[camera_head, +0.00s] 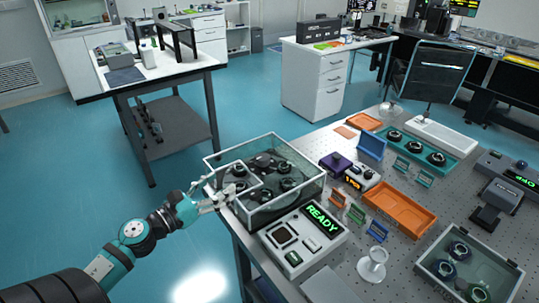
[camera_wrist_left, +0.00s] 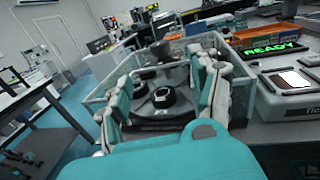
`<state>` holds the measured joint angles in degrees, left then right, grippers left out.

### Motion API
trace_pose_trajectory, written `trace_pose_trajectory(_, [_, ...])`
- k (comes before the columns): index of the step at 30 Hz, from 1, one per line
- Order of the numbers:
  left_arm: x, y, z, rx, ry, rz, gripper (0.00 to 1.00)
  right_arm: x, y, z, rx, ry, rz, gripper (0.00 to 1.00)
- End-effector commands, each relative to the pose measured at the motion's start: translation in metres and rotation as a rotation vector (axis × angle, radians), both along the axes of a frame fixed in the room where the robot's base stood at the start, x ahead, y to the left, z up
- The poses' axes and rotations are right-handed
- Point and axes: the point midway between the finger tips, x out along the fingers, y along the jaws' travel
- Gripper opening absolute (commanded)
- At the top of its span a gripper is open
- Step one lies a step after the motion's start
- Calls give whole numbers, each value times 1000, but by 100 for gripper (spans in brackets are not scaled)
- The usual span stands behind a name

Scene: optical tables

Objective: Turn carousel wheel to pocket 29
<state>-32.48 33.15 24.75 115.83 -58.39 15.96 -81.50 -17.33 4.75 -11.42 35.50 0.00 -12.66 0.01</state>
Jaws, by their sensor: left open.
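The carousel wheel (camera_head: 266,179) is a dark disc inside a clear-walled box (camera_head: 290,208) at the near left corner of the perforated table. Several dark round pieces sit on it. My left gripper (camera_head: 226,193) is open at the box's left side, and I cannot tell whether its fingers touch the wall or wheel. In the left wrist view the wheel (camera_wrist_left: 180,113) and a black round piece (camera_wrist_left: 163,97) show between the open fingers (camera_wrist_left: 160,95). No pocket numbers are readable. My right gripper is out of view.
A grey console (camera_head: 305,245) with a green READY display stands beside the box's near side. Orange trays (camera_head: 400,210), small coloured racks and a white cup-like stand (camera_head: 371,266) lie further right.

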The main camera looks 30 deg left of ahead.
Motion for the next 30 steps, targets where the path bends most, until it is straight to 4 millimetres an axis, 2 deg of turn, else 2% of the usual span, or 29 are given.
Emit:
trace_pose_trajectory(5, [32, -6, 5, -2, -3, -1, 63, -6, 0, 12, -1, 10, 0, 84])
trace_pose_trajectory(21, [133, -26, 4, -5, -1, 2, 63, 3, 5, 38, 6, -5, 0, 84])
trace_pose_trajectory(25, [149, -29, 2, -7, -1, 3, 63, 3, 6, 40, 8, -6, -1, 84])
trace_pose_trajectory(30, [160, -31, 0, -6, 2, 2, 63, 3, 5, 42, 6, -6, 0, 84])
